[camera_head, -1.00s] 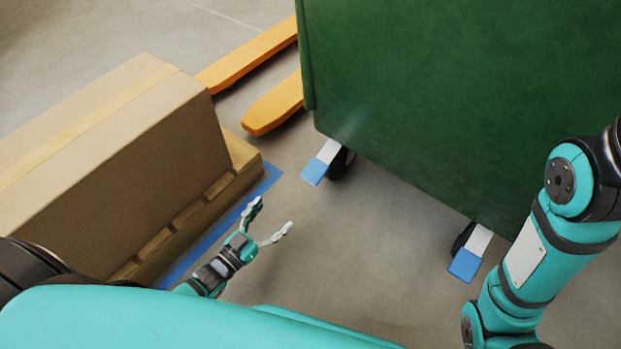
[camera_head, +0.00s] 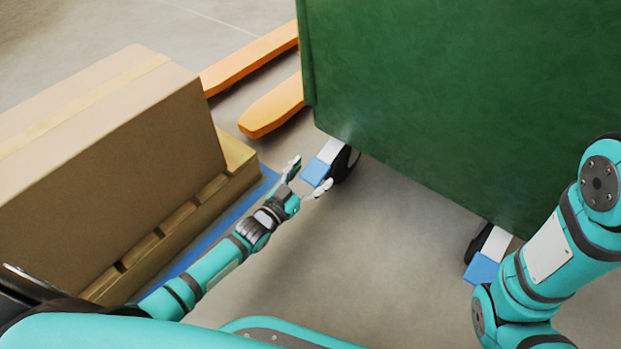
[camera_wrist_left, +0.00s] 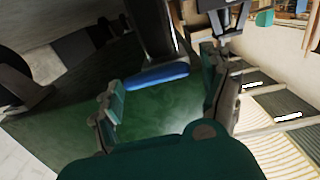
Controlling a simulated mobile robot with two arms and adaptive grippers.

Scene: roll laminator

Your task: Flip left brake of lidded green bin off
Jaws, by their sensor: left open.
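The green bin (camera_head: 460,100) stands at the upper right in the head view; its lid is out of view. Its left brake (camera_head: 316,171) is a blue pedal on a white arm beside a black caster at the bin's lower left corner. My left gripper (camera_head: 307,177) is open, with its fingertips close around the blue pedal; I cannot tell whether they touch. In the left wrist view the blue pedal (camera_wrist_left: 157,77) shows ahead, between the open fingers. The right brake (camera_head: 481,269) is a similar blue pedal at the right caster. My right gripper is out of view.
A large cardboard box (camera_head: 110,160) on a wooden pallet (camera_head: 190,232) stands left of my left arm, with a blue floor line (camera_head: 222,226) along it. Orange forks (camera_head: 272,106) lie behind the left caster. The floor between the two casters is clear.

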